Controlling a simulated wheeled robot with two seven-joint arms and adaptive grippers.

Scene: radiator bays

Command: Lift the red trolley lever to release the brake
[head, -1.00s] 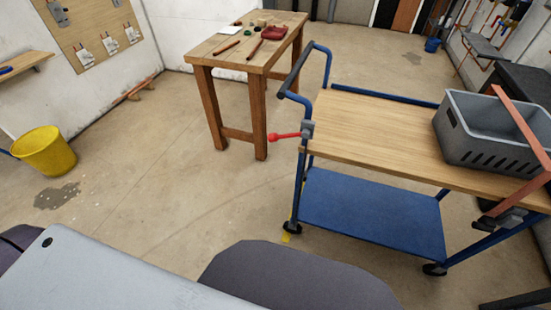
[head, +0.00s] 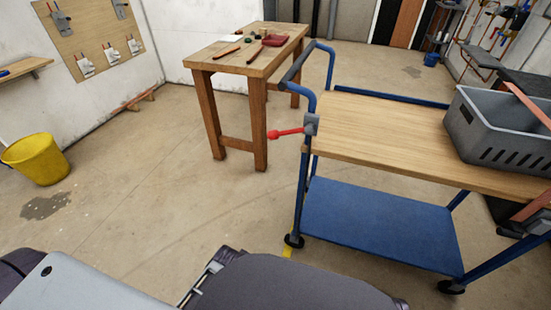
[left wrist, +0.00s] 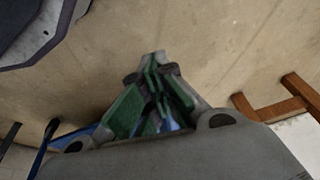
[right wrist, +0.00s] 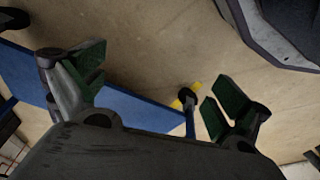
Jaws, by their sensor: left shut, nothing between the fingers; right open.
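The red trolley lever (head: 287,133) sticks out to the left from a grey bracket (head: 311,124) on the trolley's near left post. It lies almost level, its knob end tipped slightly down. The trolley has a wooden top (head: 385,133) and a blue lower shelf (head: 375,222). My left gripper (left wrist: 158,75) is shut and empty over bare floor in the left wrist view. My right gripper (right wrist: 150,82) is open and empty in the right wrist view, with the trolley's blue shelf (right wrist: 140,105) and a caster (right wrist: 188,97) beyond it. Neither gripper's fingers show in the head view.
A grey crate (head: 495,130) stands on the trolley's right end. A wooden workbench (head: 232,68) with tools stands behind the lever. A yellow bucket (head: 36,158) is at far left. The floor left of the trolley is clear. A yellow floor mark lies by the near caster.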

